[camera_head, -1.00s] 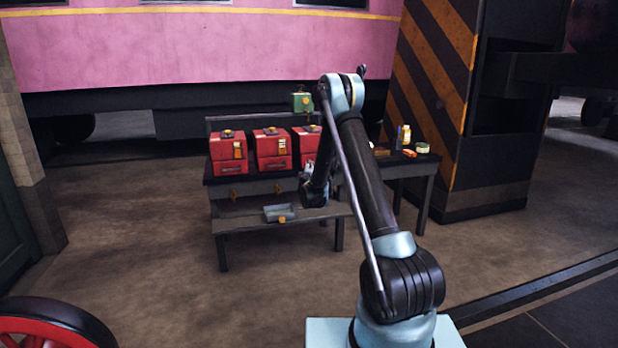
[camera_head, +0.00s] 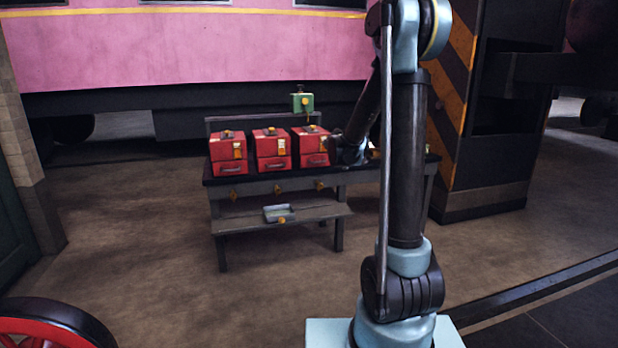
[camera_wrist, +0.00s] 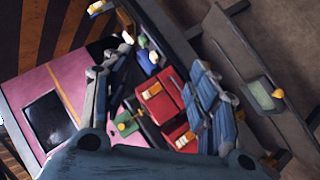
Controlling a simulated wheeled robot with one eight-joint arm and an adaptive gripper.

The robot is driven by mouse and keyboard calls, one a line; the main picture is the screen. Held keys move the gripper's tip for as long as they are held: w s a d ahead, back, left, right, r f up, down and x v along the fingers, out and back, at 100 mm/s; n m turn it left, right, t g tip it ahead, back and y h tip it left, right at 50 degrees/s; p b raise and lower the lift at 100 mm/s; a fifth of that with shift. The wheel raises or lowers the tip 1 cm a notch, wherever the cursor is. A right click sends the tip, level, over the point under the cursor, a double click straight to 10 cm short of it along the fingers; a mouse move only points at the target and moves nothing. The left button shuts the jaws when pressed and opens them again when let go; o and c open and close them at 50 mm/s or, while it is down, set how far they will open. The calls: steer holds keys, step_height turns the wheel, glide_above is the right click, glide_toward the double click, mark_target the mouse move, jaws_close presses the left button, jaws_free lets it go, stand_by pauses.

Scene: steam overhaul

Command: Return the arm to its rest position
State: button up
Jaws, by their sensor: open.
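My arm (camera_head: 408,160) stands nearly upright, with its forearm slanting down to the bench. My gripper (camera_wrist: 155,68) is open and empty; its two fingers are spread wide in the wrist view. In the head view, my gripper's end (camera_head: 345,150) appears just right of the rightmost red box (camera_head: 310,147), overlapping the bench top in the picture. Whether it touches anything there cannot be told. The fingertips are not clear in the head view.
Two more red boxes (camera_head: 228,152) (camera_head: 271,148) stand on the dark bench (camera_head: 250,188). A green box (camera_head: 302,103) sits higher behind them. A shallow tray (camera_head: 278,213) lies on the lower shelf. A striped pillar (camera_head: 455,100) stands at right.

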steer(key=s+d+f+m+g+y, duration=0.1)
steer(key=s+d+m+g, duration=0.15)
steer(key=s, duration=1.05)
steer(key=s+d+f+m+g, duration=0.1)
steer(key=s+d+m+g, duration=0.15)
steer(key=s, duration=1.05)
steer(key=s+a+f+g+y, duration=0.1)
steer(key=s+f, duration=0.3)
steer(key=s, duration=0.8)
steer(key=s+a+f+m+g+y, duration=0.1)
steer(key=s+f, duration=0.4)
steer(key=s, duration=0.7)
steer(key=shift+s+a+f+m+g+y, duration=0.15)
steer(key=shift+s+a+m+g+y, duration=0.35)
steer(key=shift+g, duration=0.7)
steer(key=shift+w, duration=0.2)
steer(key=shift+w+f, duration=0.2)
steer(key=shift+w, duration=0.25)
